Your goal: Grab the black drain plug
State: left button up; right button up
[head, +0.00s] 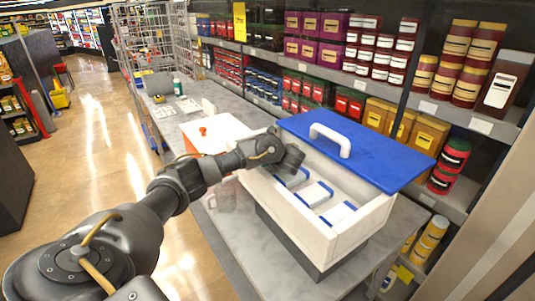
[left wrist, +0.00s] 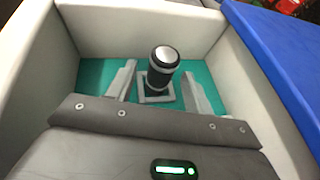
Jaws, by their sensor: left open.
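The black drain plug (left wrist: 162,62) shows in the left wrist view as an upright dark cylinder with a pale ring below its black cap. It stands in a grey square base on the teal floor of a white-walled compartment. My left gripper (left wrist: 158,76) is open, with one finger on each side of the plug. Whether the fingers touch it I cannot tell. In the head view my left gripper (head: 289,163) is over the far left end of the white box (head: 308,228), and the plug is hidden there. My right gripper is in neither view.
A blue lid (head: 385,153) with a white handle covers the box's far right side. Several white and blue blocks (head: 314,194) sit inside. Stocked shelves (head: 375,75) stand behind.

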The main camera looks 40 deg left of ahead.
pick_arm(q)
jog(key=shift+w+a+f, duration=0.15)
jog(key=shift+a, duration=0.2)
jog(key=c, duration=1.1)
